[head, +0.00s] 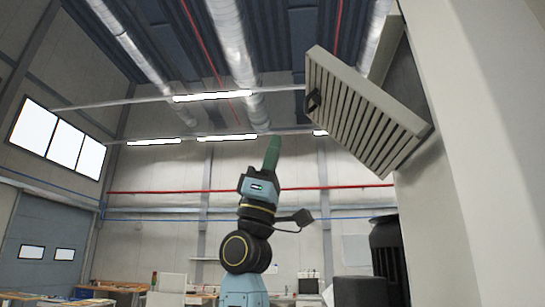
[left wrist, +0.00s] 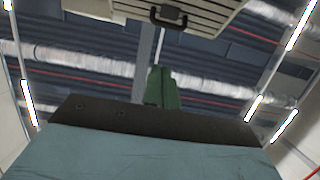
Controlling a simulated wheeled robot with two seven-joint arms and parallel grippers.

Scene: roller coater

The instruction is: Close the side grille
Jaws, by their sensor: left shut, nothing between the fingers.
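The side grille (head: 355,115) is a pale slatted panel at the upper right of the head view. It stands swung out at an angle from the white machine housing (head: 490,150), with a dark opening behind it. A small black handle (head: 313,101) sits on its outer left edge. In the left wrist view the grille (left wrist: 205,12) is at the top, with its handle (left wrist: 167,15) facing me. My left gripper (head: 272,152) has green fingers pointing up, shut and empty, to the left of and below the grille, apart from it. The fingers also show in the left wrist view (left wrist: 161,88). My right gripper is not seen.
The machine's white wall fills the right side. A dark cylindrical thing (head: 387,250) stands beside it at the lower right. Workbenches (head: 110,291) lie far back. The space left of the grille is open.

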